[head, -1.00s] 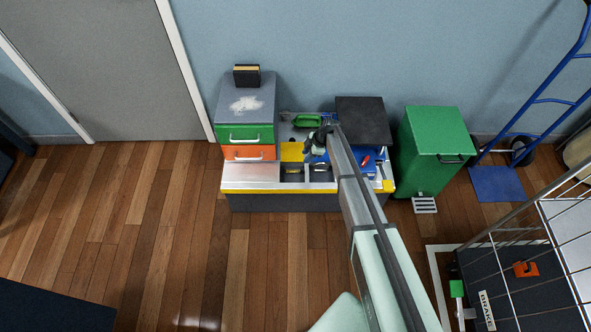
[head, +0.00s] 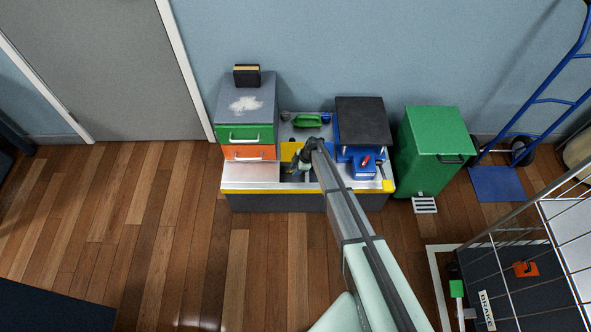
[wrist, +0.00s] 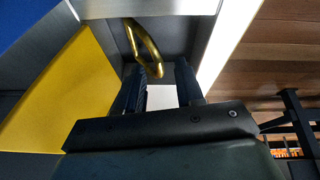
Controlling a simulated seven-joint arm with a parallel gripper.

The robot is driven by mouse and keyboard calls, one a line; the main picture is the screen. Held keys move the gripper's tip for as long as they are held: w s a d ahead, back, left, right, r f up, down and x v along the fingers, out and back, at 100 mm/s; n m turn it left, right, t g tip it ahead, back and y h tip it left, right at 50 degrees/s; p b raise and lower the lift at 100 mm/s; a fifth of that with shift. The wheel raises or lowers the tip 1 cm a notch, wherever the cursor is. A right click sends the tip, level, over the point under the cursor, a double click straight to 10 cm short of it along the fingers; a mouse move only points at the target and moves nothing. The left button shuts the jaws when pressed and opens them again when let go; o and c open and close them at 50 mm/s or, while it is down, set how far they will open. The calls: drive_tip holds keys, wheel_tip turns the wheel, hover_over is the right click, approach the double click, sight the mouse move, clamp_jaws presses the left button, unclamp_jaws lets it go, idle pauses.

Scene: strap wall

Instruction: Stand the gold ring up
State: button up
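The gold ring (wrist: 146,46) shows in the wrist view as a narrow, slanted loop inside a grey-walled compartment. I cannot tell whether it lies flat or leans on the wall. My gripper (wrist: 169,72) is open, with its two dark fingers apart and pointing into the compartment. The ring's near end is beside the left finger's tip; whether they touch is unclear. Nothing shows held between the fingers. In the head view my gripper (head: 298,167) is over the bench's front compartments and hides the ring.
A yellow panel (wrist: 68,88) lies left of the fingers in the wrist view. In the head view, green and orange drawers (head: 249,142) stand left of the compartments. A blue press-like device (head: 362,165) and a green bin (head: 433,150) stand to the right.

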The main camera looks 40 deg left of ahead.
drive_tip(key=shift+f, duration=0.15)
clamp_jaws()
idle(0.4)
drive_tip(key=shift+a, duration=0.1)
